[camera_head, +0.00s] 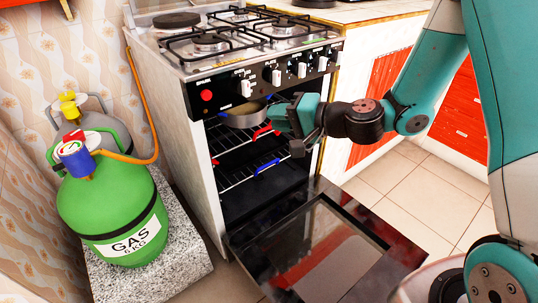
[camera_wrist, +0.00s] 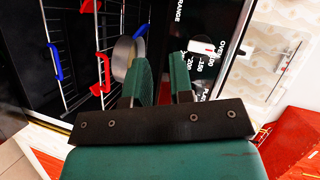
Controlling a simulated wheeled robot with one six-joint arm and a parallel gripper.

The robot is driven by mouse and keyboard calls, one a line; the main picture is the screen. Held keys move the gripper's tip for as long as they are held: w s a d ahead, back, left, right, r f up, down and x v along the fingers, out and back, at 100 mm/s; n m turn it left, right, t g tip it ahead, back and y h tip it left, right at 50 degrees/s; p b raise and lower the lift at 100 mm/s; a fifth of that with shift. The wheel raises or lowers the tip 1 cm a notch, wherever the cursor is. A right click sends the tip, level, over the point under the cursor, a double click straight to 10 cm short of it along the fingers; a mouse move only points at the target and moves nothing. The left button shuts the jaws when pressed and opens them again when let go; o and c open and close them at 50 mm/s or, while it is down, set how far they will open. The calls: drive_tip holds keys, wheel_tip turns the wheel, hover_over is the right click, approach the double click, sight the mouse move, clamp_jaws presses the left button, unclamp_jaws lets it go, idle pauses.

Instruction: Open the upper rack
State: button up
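The oven (camera_head: 230,190) stands open. A wire rack with red handles (camera_head: 262,132) crosses its middle; a red handle (camera_wrist: 103,70) also shows in the wrist view. Below it is a rack with a blue handle (camera_head: 266,165), also seen in the wrist view (camera_wrist: 56,62). Near the top of the opening, small blue parts show beside a round metal pan (camera_head: 243,117); the rack there is largely hidden. My gripper (camera_head: 285,115) is at the upper right of the opening, right beside the pan. In the wrist view its fingers (camera_wrist: 163,65) are apart, with nothing clearly between them.
The oven door (camera_head: 315,245) is lowered flat in front. Control knobs (camera_head: 272,76) line the panel just above my gripper. A green gas cylinder (camera_head: 112,205) with an orange hose stands on a stone block at left. Tiled floor (camera_head: 395,190) is clear at right.

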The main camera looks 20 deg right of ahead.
drive_tip(key=w+d+f+m+t+h+b, duration=0.45)
drive_tip(key=d+f+m, duration=0.45)
drive_tip(key=f, duration=0.4)
drive_tip(key=shift+n+h, duration=0.25)
drive_tip(key=shift+n, duration=0.45)
drive_tip(key=p+x, duration=0.1)
drive_tip(key=x, duration=0.4)
drive_tip(key=p+x, duration=0.1)
drive_tip(key=x, duration=0.5)
drive_tip(key=f+p+x, duration=0.1)
drive_tip(key=x, duration=0.5)
drive_tip(key=shift+d, duration=0.2)
drive_tip(key=shift+g, duration=0.25)
clamp_jaws()
